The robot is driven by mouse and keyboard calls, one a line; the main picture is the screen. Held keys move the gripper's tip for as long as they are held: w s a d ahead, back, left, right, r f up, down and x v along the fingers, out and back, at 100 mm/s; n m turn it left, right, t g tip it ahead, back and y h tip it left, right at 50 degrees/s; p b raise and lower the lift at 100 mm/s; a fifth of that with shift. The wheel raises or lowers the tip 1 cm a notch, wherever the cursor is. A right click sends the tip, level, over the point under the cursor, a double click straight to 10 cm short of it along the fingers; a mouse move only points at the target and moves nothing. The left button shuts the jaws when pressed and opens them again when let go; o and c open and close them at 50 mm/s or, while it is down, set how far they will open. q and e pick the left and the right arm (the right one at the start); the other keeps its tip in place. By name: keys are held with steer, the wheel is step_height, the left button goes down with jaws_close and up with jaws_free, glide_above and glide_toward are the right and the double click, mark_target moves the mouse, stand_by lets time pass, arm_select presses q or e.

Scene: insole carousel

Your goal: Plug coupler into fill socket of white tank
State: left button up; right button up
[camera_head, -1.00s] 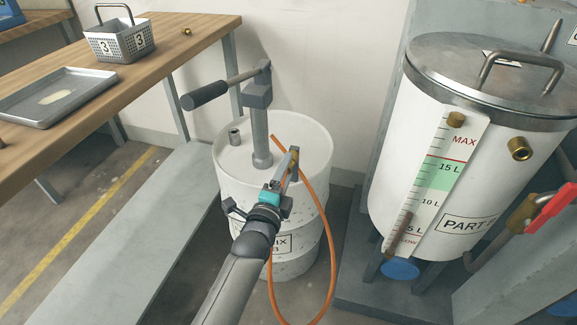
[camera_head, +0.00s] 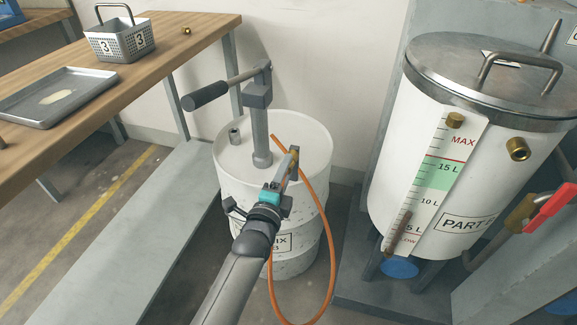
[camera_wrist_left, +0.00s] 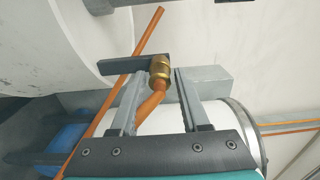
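The brass coupler (camera_wrist_left: 160,68) sits between the fingers of my left gripper (camera_wrist_left: 160,80) in the left wrist view, beside a dark bar. A narrow gap shows between coupler and fingers, so the gripper looks open around it. In the head view my left gripper (camera_head: 289,163) is in front of the drum's top, and the coupler is mostly hidden by a finger. The orange hose (camera_head: 330,213) loops down from there. The white tank (camera_head: 400,140) stands at the right, with a brass socket (camera_head: 518,149) on its upper side. My right gripper is not in view.
A white drum (camera_head: 231,205) with a grey hand pump (camera_head: 259,125) stands behind my gripper. A bench (camera_head: 200,38) with a basket (camera_head: 122,43) and tray (camera_head: 20,115) is at the left. A red-handled valve (camera_head: 552,207) sits right of the tank. Space between drum and tank is open.

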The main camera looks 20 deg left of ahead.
arm_select(q)
jaws_close()
stand_by(0.8)
stand_by(0.4)
steer(key=shift+s+r+p, duration=0.1)
steer(key=shift+s+p, duration=0.7)
steer(key=shift+s, duration=0.15)
steer(key=shift+s+a+p, duration=0.15)
steer(key=shift+s+p, duration=1.1)
steer(key=shift+s, duration=0.8)
